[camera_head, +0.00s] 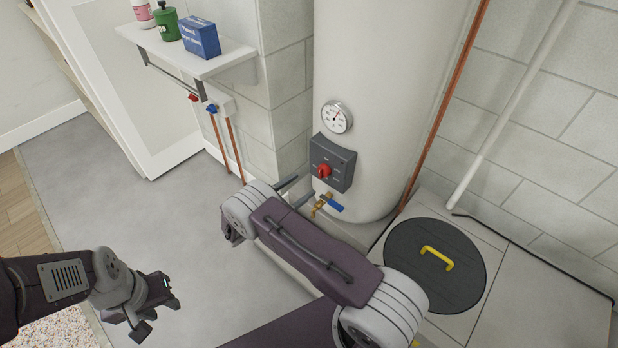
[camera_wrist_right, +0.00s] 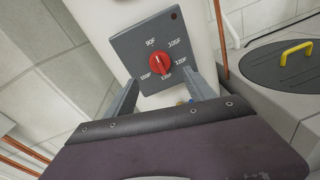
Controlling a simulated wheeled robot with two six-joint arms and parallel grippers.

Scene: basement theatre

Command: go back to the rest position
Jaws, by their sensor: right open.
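My right gripper (camera_head: 307,187) is open and empty in front of the water heater (camera_head: 385,90). In the right wrist view its two fingers (camera_wrist_right: 164,80) stand apart, one on each side of the red dial (camera_wrist_right: 159,64). The dial sits on a dark grey control box (camera_head: 341,153); no contact between fingers and dial can be made out. My left gripper (camera_head: 158,317) hangs low over the grey floor at the lower left, its fingers apart with nothing between them.
A round gauge (camera_head: 336,117) is above the box, and a brass tap with a blue lever (camera_head: 333,203) is below it. Copper pipes (camera_head: 235,150) and a shelf (camera_head: 185,50) with containers are to the left. A dark lid (camera_head: 410,275) lies right. The floor (camera_head: 120,200) at left is clear.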

